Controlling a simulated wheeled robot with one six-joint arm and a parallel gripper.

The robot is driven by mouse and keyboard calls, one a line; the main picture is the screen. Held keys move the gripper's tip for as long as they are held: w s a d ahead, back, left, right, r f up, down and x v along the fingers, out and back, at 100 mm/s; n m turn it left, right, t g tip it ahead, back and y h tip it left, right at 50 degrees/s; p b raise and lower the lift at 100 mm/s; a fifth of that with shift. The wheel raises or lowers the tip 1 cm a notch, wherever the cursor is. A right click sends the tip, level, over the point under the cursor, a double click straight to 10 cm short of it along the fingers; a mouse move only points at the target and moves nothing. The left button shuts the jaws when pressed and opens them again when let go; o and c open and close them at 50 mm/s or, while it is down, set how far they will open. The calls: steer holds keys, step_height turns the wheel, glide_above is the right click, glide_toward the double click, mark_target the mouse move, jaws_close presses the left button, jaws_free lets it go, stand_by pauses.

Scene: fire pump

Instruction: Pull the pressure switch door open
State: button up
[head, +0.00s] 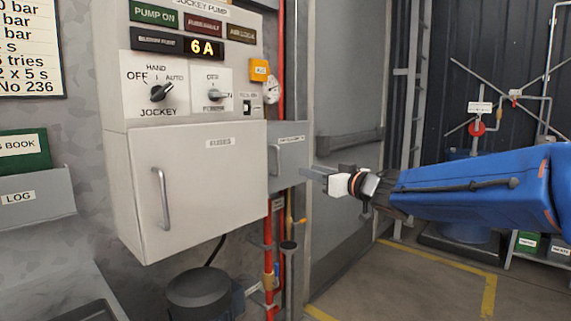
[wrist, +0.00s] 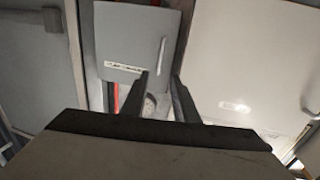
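The pressure switch door (head: 290,148) is a small grey panel to the right of the white FUSES cabinet, with a label at its top too small to read. It looks shut. Its thin upright handle (head: 275,160) is near its left edge. In the wrist view the door (wrist: 130,35) appears upside down, with the handle (wrist: 162,56) just beyond my fingertips. My gripper (head: 312,174) is at the door's lower right in the head view. In the wrist view my gripper (wrist: 159,77) is open, its two dark fingers apart and nothing between them.
The white FUSES door (head: 195,180) with its own handle is left of the pressure switch door; it also shows in the wrist view (wrist: 240,65). Red pipes (head: 268,235) run below and behind. A round gauge (head: 271,90) is above. Open floor (head: 400,285) lies to the right.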

steer(key=x, duration=1.4)
steer(key=shift+w+a, duration=0.15)
steer(key=shift+w, duration=0.05)
jaws_close()
stand_by(0.9)
